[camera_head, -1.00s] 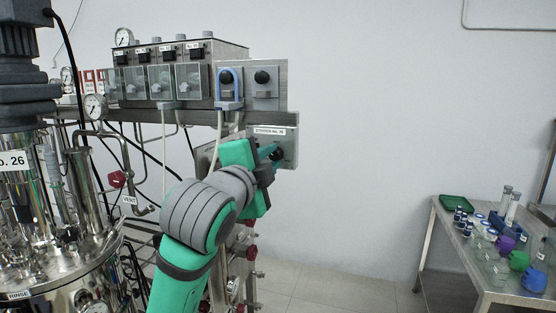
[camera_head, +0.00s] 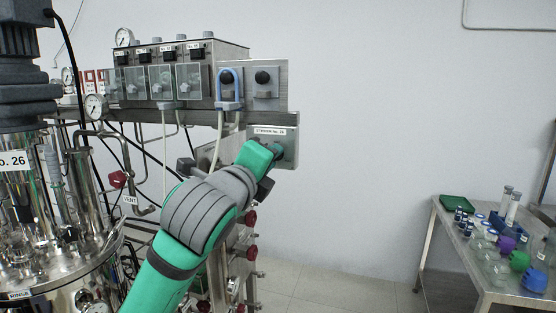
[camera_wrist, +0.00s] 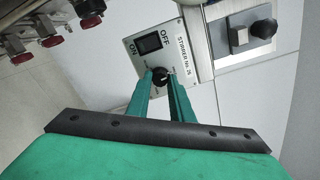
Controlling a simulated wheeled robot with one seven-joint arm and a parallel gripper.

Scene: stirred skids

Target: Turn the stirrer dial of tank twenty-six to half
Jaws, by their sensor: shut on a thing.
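The stirrer panel (camera_wrist: 150,22) is a light metal plate labelled "STIRRER No. 26", with a black ON/OFF switch (camera_wrist: 149,43) and a round black dial (camera_wrist: 160,77). In the wrist view my gripper (camera_wrist: 161,76) has its two green fingers shut on the dial, one on each side. The dial's white pointer mark shows, but its setting is too small to read. In the head view the panel (camera_head: 291,148) is on the stand below the rail, with my gripper (camera_head: 279,152) against it and hiding the dial. Tank 26 (camera_head: 14,160) stands at the left.
Above the panel, a plate (camera_head: 280,75) carries black knobs, one behind a blue shackle (camera_head: 228,75). A row of clear-covered switches (camera_head: 161,82) is to its left. Red-handled valves (camera_head: 250,218) line the stand below. A table (camera_head: 433,215) with labware stands at the right; open floor lies between.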

